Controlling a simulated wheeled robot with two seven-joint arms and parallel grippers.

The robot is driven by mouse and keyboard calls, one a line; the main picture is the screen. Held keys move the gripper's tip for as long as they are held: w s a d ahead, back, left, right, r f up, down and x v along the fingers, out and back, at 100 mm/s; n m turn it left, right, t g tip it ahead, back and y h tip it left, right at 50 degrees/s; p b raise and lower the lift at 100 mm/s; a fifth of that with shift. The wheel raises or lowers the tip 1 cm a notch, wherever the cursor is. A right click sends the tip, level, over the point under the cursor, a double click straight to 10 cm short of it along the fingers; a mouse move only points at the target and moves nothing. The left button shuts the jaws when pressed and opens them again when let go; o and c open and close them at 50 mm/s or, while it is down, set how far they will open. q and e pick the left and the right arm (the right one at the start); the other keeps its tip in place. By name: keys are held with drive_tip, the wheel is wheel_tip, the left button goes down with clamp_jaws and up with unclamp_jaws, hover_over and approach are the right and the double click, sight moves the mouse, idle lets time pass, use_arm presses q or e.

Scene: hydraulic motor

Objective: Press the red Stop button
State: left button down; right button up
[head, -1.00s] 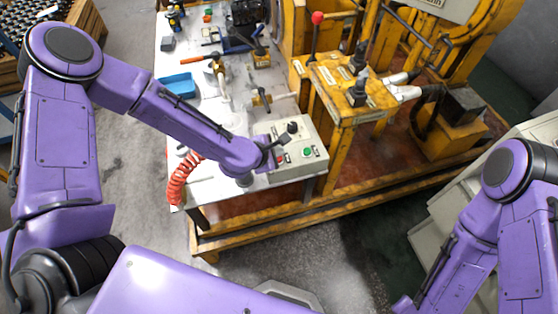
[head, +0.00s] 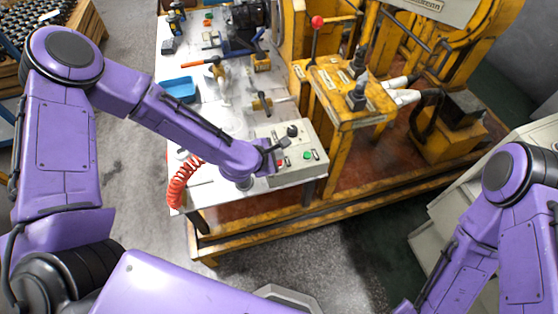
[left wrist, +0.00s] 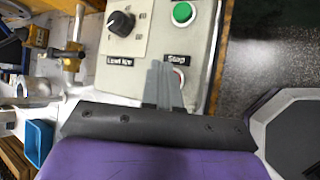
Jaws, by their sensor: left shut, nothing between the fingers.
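The grey control box (head: 312,137) sits on the near right corner of the white table. The red Stop button (left wrist: 178,77) shows in the left wrist view under its "Stop" label, partly hidden by the fingers. Its red edge also shows in the head view (head: 279,162). My left gripper (head: 279,147) is shut and empty over the box, beside the button. In the left wrist view its fingertips (left wrist: 160,68) overlap the button's left side. Contact cannot be told. My right gripper is out of view.
A green button (left wrist: 183,13) and a black knob (left wrist: 121,23) are on the same panel. A coiled red hose (head: 180,185) hangs at the table's front edge. A blue tray (head: 180,88) and tools lie farther back. A yellow machine (head: 350,90) stands right.

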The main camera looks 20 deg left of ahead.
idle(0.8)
use_arm(q)
drive_tip(key=shift+f+b, duration=0.4)
drive_tip(key=shift+f, duration=0.05)
drive_tip(key=shift+f+b, duration=0.35)
drive_tip(key=shift+f, duration=0.05)
idle(0.4)
drive_tip(key=shift+r, duration=0.15)
drive_tip(key=shift+r+p, duration=0.7)
wheel_tip(320, 180, up, 5)
drive_tip(key=p, duration=0.4)
drive_tip(key=shift+r+p, duration=0.1)
drive_tip(key=shift+p, duration=0.2)
